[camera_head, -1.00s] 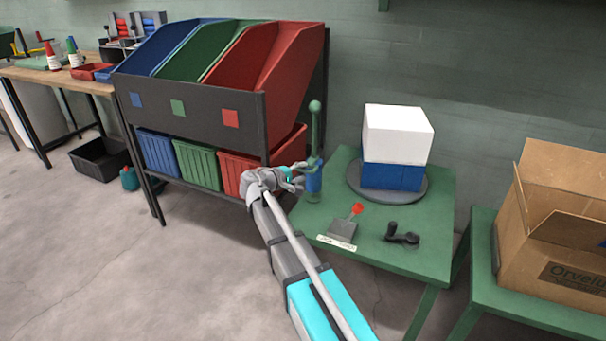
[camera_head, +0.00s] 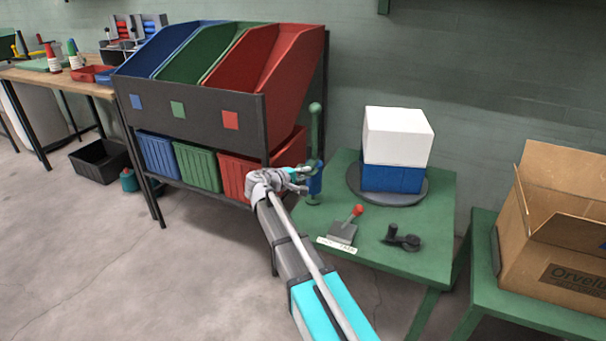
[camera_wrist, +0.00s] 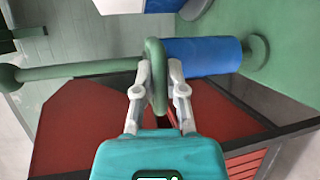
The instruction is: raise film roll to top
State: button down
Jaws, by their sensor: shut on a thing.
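The blue film roll (camera_head: 315,180) stands upright low on a green post with a round knob (camera_head: 315,108) on top. The post is at the back left of the green table. In the wrist view the blue roll (camera_wrist: 203,57) and the post lie sideways, with the knob (camera_wrist: 8,77) at the left and the round foot (camera_wrist: 257,50) at the right. A green loop handle (camera_wrist: 157,76) sits at the roll's knob-side end. My gripper (camera_head: 306,174) is beside the post, its fingers (camera_wrist: 160,78) shut on this handle. The handle is mostly hidden in the head view.
A white box on a blue one (camera_head: 398,135) stands on a grey round plate (camera_head: 415,195). A red-knobbed tool (camera_head: 342,231) and a black crank (camera_head: 402,238) lie in front. The bin rack (camera_head: 190,125) is close on the left; a cardboard box (camera_head: 565,235) is right.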

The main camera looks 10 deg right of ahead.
jog(key=shift+r, duration=0.1)
notch_tip(320, 180, up, 11)
jog(key=p, duration=1.1)
jog(key=shift+w+r+p, duration=0.15)
jog(key=shift+p, duration=0.2)
jog(key=c, duration=0.7)
grip_release()
jog(key=shift+s, duration=0.25)
